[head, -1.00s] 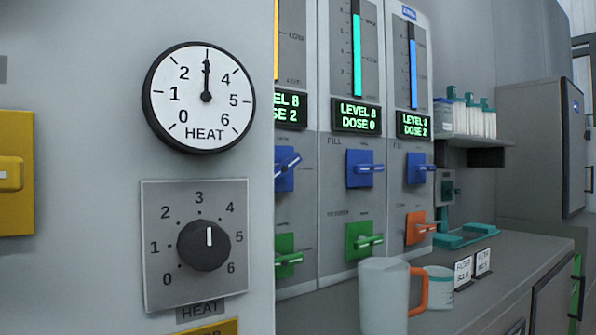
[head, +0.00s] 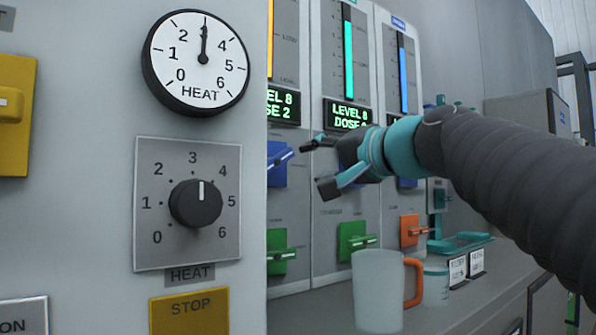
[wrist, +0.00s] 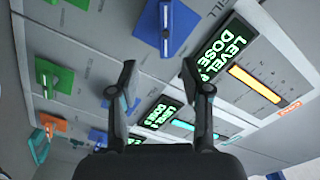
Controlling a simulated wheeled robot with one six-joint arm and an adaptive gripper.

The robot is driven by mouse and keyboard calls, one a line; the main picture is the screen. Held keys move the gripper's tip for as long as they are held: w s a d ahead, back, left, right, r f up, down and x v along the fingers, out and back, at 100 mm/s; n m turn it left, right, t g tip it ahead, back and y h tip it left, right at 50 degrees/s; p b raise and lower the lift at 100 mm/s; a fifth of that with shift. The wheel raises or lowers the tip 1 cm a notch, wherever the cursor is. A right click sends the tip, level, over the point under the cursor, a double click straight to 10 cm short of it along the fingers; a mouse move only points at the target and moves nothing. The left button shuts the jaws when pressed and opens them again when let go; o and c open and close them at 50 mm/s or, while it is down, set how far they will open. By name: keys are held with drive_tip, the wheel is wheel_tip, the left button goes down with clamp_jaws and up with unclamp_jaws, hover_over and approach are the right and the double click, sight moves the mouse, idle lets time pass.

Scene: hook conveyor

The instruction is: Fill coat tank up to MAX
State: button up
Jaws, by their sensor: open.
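Three tank panels stand side by side with yellow (head: 270,40), teal (head: 348,60) and blue (head: 402,75) level bars; I cannot read which is the coat tank. The left display (head: 283,107) ends in level 8, dose 2. The middle display (head: 346,113) reads level 8, its dose partly covered; the right display is hidden by my arm. My gripper (head: 322,166) is open and empty before the middle panel, pointing left. The left blue fill lever (head: 278,163) is just left of its fingers, apparently apart from them. The wrist view shows that lever (wrist: 168,25) above the open fingers (wrist: 158,68).
Green levers (head: 356,240) and an orange lever (head: 412,231) sit lower on the panels. A pale jug with an orange handle (head: 378,292) stands on the counter below. A heat knob (head: 196,203), gauge (head: 197,62) and stop plate (head: 188,313) are at left.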

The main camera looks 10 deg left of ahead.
sight(277, 163)
drive_tip(key=p+x, duration=0.1)
drive_tip(key=x, duration=0.3)
drive_tip(key=p+x, duration=0.1)
drive_tip(key=x, duration=0.4)
drive_tip(key=r+x, duration=0.1)
drive_tip(key=x, duration=0.4)
drive_tip(key=shift+s+a+p, duration=0.1)
drive_tip(key=shift+p, duration=0.3)
clamp_jaws()
